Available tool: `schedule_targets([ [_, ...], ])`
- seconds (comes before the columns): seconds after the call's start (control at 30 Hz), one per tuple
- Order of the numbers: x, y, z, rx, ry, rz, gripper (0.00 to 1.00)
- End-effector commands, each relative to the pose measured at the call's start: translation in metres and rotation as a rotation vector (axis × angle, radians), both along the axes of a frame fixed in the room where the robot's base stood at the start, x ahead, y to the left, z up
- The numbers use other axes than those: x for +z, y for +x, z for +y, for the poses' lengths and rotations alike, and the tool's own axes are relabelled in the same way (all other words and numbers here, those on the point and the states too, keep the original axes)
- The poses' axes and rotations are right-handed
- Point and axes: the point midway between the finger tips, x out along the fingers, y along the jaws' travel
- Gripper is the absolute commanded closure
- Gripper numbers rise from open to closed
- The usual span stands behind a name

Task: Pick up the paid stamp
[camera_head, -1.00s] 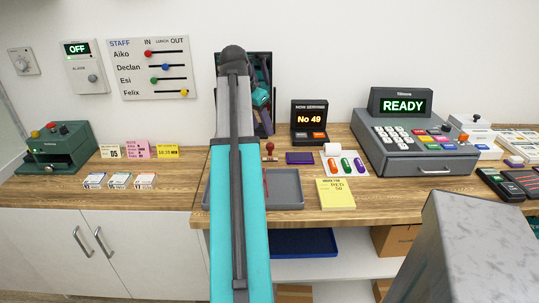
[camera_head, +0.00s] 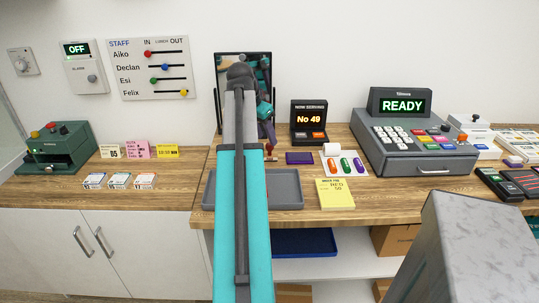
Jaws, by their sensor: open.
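A small stamp with a red knob handle (camera_head: 269,148) stands on the wooden counter, just right of my raised arm and left of the purple pad. My arm's edge lies close to it in the picture, and its lower part is hard to make out. No lettering is readable on it, so I cannot tell from the picture that it is the paid stamp. My gripper is hidden behind my own teal and grey arm, which rises up the middle of the view. I cannot see the jaws or how far they are from the stamp.
A grey tray (camera_head: 287,203) lies in front, partly behind my arm. The purple pad (camera_head: 299,158), a yellow note (camera_head: 335,193), a number display (camera_head: 308,122) and a cash register (camera_head: 415,140) are to the right. A dark-framed mirror (camera_head: 225,62) stands behind.

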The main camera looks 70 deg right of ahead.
Motion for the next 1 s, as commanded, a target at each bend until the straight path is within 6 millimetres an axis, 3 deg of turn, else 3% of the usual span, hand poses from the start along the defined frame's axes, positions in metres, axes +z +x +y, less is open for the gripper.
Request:
schedule_targets([
  [0.4, -0.034, -0.007, -0.013, 0.000, 0.001, 0.000, 0.55],
  [1.0, -0.036, -0.007, -0.014, 0.001, 0.000, 0.000, 0.55],
])
